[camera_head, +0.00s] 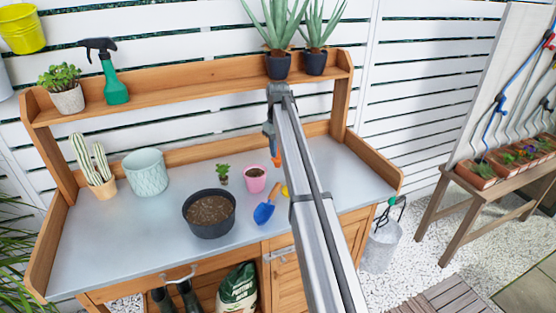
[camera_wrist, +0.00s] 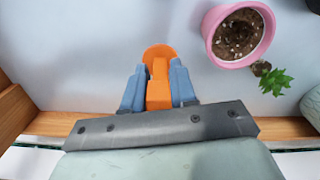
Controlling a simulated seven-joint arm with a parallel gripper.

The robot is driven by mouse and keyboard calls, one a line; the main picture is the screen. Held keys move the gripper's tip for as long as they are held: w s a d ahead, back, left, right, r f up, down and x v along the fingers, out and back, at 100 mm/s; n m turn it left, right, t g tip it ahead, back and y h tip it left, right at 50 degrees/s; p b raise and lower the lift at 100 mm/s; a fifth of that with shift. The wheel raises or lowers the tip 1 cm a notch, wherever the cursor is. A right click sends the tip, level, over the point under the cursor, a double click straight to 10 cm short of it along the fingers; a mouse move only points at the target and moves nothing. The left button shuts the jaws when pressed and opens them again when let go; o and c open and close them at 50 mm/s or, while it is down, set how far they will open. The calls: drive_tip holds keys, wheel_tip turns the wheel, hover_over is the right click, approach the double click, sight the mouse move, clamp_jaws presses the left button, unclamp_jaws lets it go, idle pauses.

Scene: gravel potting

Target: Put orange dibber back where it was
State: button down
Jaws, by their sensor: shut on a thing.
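The orange dibber (camera_wrist: 158,72) is between the blue fingers of my gripper (camera_wrist: 158,80) in the wrist view. My gripper is shut on it. In the head view my gripper (camera_head: 273,145) is over the back of the bench, right of the pink pot, and a bit of the orange dibber (camera_head: 276,160) shows below the fingers. I cannot tell whether its tip touches the bench. The pink pot (camera_head: 255,173) holds soil, and it also shows in the wrist view (camera_wrist: 213,55). The dibber's upper part is hidden.
A small green plant (camera_head: 222,172) is left of the pink pot. A blue scoop (camera_head: 264,213) lies in front, with a yellow thing (camera_head: 285,190) partly behind my arm. A black soil pot (camera_head: 209,230) and pale blue pot (camera_head: 145,172) stand leftward. The bench's wooden back edge is close.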

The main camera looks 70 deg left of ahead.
sight(278, 159)
drive_tip(key=shift+f, duration=2.1)
drive_tip(key=shift+f, duration=0.15)
drive_tip(key=c, duration=0.9)
unclamp_jaws()
wheel_tip(278, 159, up, 12)
drive_tip(key=shift+r, duration=0.2)
